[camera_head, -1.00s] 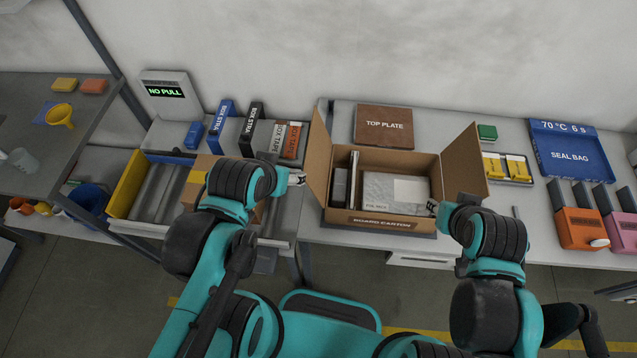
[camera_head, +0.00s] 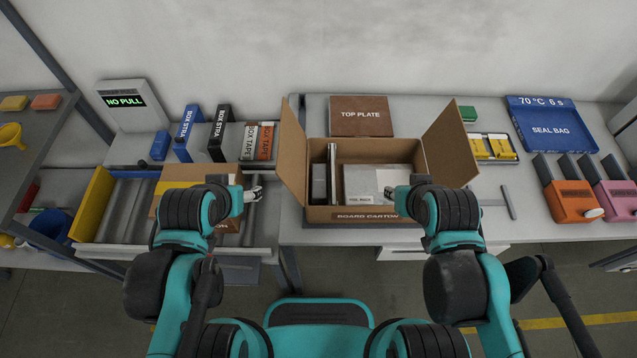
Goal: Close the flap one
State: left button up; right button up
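An open cardboard box labelled BOARD CARTON (camera_head: 366,216) stands on the bench. Its left flap (camera_head: 293,150) and right flap (camera_head: 450,146) stand up and lean outward. Inside are a grey-white packet (camera_head: 362,184) and upright dark and pale pieces at the left. My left gripper (camera_head: 255,194) is left of the box, apart from the left flap; its fingers are small and their opening is unclear. My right gripper (camera_head: 391,192) is at the box's front right, in front of the packet; its fingers are mostly hidden by my arm, and I cannot tell whether it touches the box.
A brown TOP PLATE (camera_head: 361,116) lies behind the box. A closed carton (camera_head: 172,180) sits on rollers at left, beside a yellow panel (camera_head: 93,205). Tape boxes (camera_head: 258,142) stand behind it. A yellow-item tray (camera_head: 505,148) and orange tool (camera_head: 569,202) are at right.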

aim_at(449, 154)
jog(key=l+z, duration=0.15)
jog(key=z, duration=0.2)
jog(key=k+l+z, duration=0.1)
jog(key=z, duration=0.2)
jog(key=l+z, duration=0.2)
jog(key=z, duration=0.15)
jog(key=k+l+u, duration=0.2)
jog(key=l, duration=0.2)
jog(key=k+l+u, duration=0.2)
jog(key=l, duration=0.2)
